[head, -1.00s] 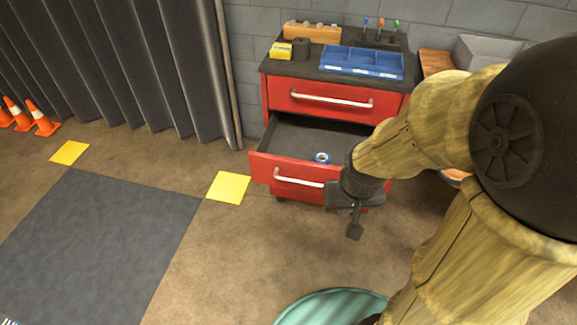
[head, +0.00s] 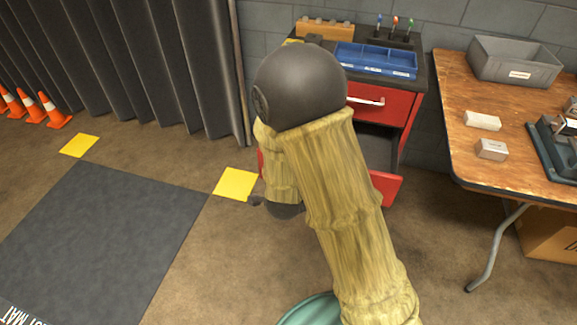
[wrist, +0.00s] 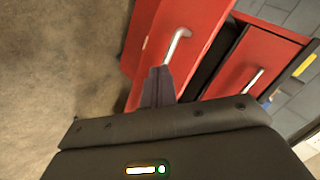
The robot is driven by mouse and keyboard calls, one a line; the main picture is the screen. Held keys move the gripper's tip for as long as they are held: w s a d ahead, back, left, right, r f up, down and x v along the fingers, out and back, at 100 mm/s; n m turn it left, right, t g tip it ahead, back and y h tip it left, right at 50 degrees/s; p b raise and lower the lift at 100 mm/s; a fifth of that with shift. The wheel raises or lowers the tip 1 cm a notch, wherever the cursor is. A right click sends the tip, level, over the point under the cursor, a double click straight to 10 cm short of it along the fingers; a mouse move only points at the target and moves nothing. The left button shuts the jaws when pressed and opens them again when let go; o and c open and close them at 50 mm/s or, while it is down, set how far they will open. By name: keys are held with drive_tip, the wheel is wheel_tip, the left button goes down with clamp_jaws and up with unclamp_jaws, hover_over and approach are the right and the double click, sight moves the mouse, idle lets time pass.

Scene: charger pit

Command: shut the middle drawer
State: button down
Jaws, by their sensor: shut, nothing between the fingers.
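The middle drawer (head: 388,189) of the red cabinet is pulled out, and its dark inside shows in the head view. My arm hides most of its front and handle there. In the wrist view its red front (wrist: 200,18) and pale handle (wrist: 178,45) show tilted, with a dark gap beside the shut upper drawer (wrist: 250,62). My gripper (wrist: 158,85) is shut and empty. Its fingertips overlap the drawer front near one end of the handle; I cannot tell whether they touch. In the head view only a dark part of the gripper shows low beside my arm.
A blue tray (head: 375,60) and screwdrivers (head: 395,24) stand on the cabinet top. A wooden table (head: 455,150) with a grey bin (head: 512,62) is at the right. Open floor, a dark mat (head: 105,240) and a yellow square (head: 236,184) lie left.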

drive_tip(key=s+a+f+m+t+h+b, duration=0.1)
drive_tip(key=s+a+f+m+t+h, duration=0.1)
drive_tip(key=m+t, duration=0.5)
drive_tip(key=s+a+t+h, duration=0.1)
drive_tip(key=a+h, duration=0.1)
drive_tip(key=a, duration=0.1)
drive_tip(key=shift+f+m, duration=0.15)
drive_tip(key=shift+m, duration=0.15)
drive_tip(key=shift+w, duration=0.1)
drive_tip(key=b+x, duration=0.2)
drive_tip(key=x, duration=1.2)
drive_tip(key=shift+w+d, duration=0.1)
